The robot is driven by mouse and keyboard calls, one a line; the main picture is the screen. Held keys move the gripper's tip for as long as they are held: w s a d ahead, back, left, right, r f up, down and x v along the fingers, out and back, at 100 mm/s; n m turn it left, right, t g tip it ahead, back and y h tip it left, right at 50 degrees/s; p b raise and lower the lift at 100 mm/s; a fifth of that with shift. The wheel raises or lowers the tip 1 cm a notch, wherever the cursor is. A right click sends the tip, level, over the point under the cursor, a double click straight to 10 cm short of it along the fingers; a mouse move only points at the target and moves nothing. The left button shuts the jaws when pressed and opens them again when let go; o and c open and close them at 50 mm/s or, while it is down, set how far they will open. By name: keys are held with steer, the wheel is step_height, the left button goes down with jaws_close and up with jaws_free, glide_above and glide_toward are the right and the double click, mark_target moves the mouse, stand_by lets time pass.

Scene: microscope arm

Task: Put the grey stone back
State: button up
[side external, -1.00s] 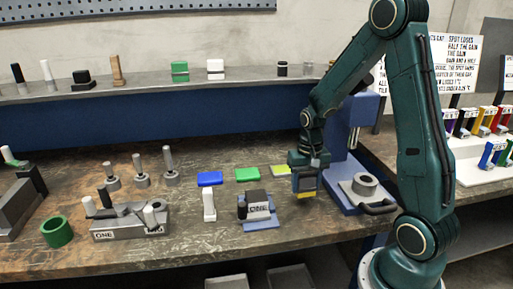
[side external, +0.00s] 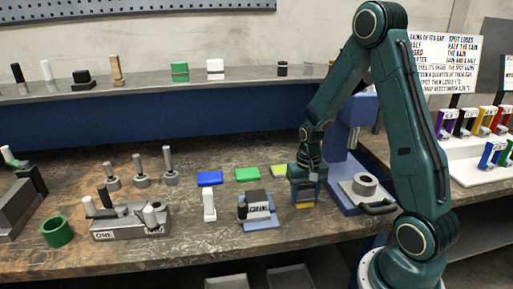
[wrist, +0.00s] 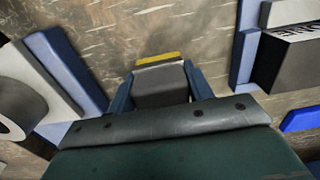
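My gripper (side external: 304,196) is low over the bench, right of the block marked ONE and left of the blue stand with the ring. In the wrist view my gripper (wrist: 160,82) has its two blue fingers on either side of a grey block, which I take as the grey stone (wrist: 161,90). The stone has a yellow far end, and this yellow end (side external: 306,205) also shows below the fingers in the side view. The fingers appear closed on the stone. Whether its underside touches the bench cannot be told.
The block marked ONE (side external: 257,204) sits on a blue base close to my left. The blue stand (side external: 345,190) with a grey ring (side external: 366,184) is close on the right. Blue (side external: 210,179), green (side external: 247,174) and yellow (side external: 279,171) pads lie behind. Bench in front is clear.

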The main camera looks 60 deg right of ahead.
mark_target(305, 187)
steer(key=o, duration=0.4)
steer(key=shift+o, duration=0.2)
steer(key=shift+r, duration=0.1)
steer(key=shift+r, duration=6.1)
steer(key=shift+a, duration=0.1)
steer(key=s+a+r+n+t, duration=0.5)
steer(key=s+a+r+n, duration=0.4)
steer(key=a, duration=0.7)
steer(key=shift+s+a+r+t, duration=0.2)
steer(key=shift+s+r+t, duration=0.1)
steer(key=shift+s+r, duration=1.2)
steer(key=shift+f, duration=0.1)
